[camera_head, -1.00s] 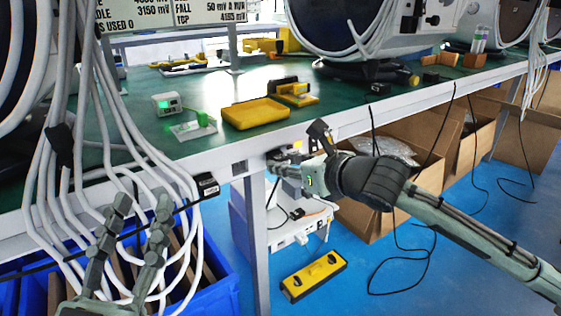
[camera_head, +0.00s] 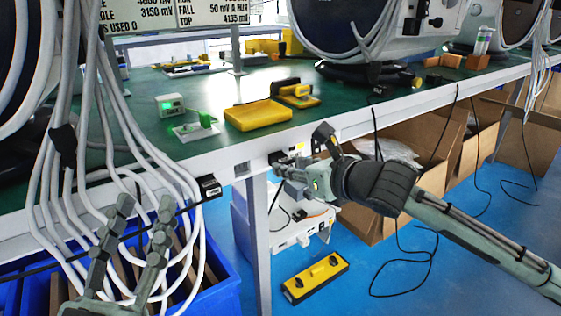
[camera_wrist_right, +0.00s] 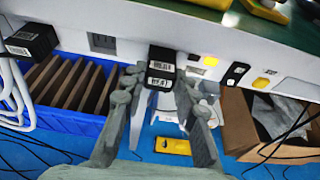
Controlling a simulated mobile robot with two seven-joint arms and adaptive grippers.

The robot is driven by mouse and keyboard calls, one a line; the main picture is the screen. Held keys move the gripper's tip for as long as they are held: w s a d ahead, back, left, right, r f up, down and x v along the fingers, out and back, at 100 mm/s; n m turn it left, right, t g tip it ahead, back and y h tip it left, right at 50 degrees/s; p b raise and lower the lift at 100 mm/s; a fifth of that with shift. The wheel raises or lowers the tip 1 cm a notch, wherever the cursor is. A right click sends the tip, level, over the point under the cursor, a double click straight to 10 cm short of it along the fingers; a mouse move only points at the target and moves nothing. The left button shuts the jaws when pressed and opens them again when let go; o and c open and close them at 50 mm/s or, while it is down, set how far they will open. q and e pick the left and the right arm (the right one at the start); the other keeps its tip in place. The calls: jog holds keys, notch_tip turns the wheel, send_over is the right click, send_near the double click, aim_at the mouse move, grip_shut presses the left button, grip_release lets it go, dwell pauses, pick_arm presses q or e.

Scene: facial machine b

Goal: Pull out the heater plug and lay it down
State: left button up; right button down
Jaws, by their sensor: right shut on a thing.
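A black plug block with white labels (camera_wrist_right: 162,68) sits at the white front rail of the bench. It also shows in the head view (camera_head: 277,157). My right gripper (camera_wrist_right: 158,78) has its two fingers on either side of this block and is shut on it. In the head view my right gripper (camera_head: 282,170) reaches the rail from the right. I cannot tell whether the block is still seated in the rail. A second black plug block (camera_head: 209,186) is on the rail further left. My left gripper (camera_head: 146,203) is open and empty in front of the white cables.
An empty socket (camera_wrist_right: 103,43) lies between the two black blocks. White cables (camera_head: 60,200) hang at the left over a blue crate (camera_head: 222,292). A yellow tray (camera_head: 258,115) and a green-lit device (camera_head: 170,105) stand on the green bench top (camera_head: 215,90). Cardboard boxes (camera_head: 365,225) stand below.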

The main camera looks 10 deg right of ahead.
jog(key=s, duration=0.1)
jog(key=s+d, duration=0.1)
jog(key=s, duration=0.3)
jog(key=shift+d, duration=0.4)
dwell(0.5)
dwell(0.5)
